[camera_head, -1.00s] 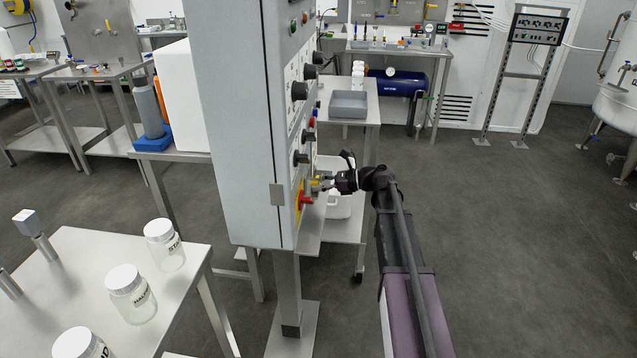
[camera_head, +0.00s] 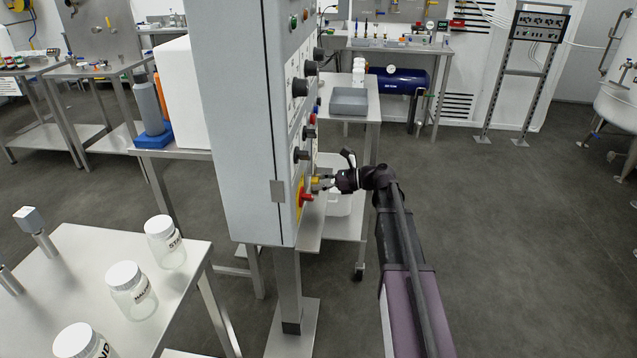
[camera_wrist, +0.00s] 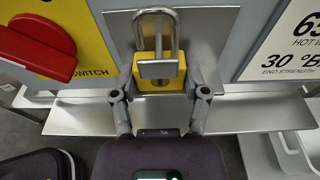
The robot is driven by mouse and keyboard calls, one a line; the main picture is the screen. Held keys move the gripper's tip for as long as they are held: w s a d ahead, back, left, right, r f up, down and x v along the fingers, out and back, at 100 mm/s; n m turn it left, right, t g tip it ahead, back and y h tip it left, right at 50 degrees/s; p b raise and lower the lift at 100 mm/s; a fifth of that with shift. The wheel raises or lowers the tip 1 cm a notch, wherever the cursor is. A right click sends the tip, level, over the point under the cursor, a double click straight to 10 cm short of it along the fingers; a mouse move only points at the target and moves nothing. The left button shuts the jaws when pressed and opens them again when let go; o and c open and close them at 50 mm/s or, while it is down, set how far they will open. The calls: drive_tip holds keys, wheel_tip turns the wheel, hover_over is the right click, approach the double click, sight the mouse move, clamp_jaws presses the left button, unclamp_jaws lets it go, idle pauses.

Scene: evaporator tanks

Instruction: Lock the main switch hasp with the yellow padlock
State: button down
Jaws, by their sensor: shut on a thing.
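The yellow padlock (camera_wrist: 170,58) is upright in the wrist view, its silver shackle (camera_wrist: 155,15) pointing up. My gripper (camera_wrist: 159,88) is shut on its body, one finger on each side. A grey metal piece crosses the front of the body; I cannot tell what it belongs to. A bare metal plate (camera_wrist: 205,35) lies behind the padlock. I cannot tell whether the shackle passes through a hasp hole. The red main switch handle (camera_wrist: 38,50) sits on its yellow plate (camera_wrist: 92,60) to the left. In the head view the padlock (camera_head: 316,181) is small, close to the cabinet face, above the red handle (camera_head: 306,197).
The grey cabinet (camera_head: 240,130) stands on a post, with knobs (camera_head: 300,87) above the gripper. A metal ledge (camera_wrist: 240,112) runs below the padlock. A table (camera_head: 80,250) with labelled jars is at lower left. The floor on the right is open.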

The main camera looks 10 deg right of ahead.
unclamp_jaws()
drive_tip(key=shift+d, duration=0.15)
idle(0.4)
drive_tip(key=shift+f+v, duration=0.15)
drive_tip(key=shift+v, duration=0.8)
drive_tip(key=shift+f+v, duration=0.2)
drive_tip(key=shift+v, duration=0.75)
drive_tip(key=shift+f+v, duration=0.15)
drive_tip(key=shift+v, duration=0.8)
drive_tip(key=shift+d+f, duration=0.1)
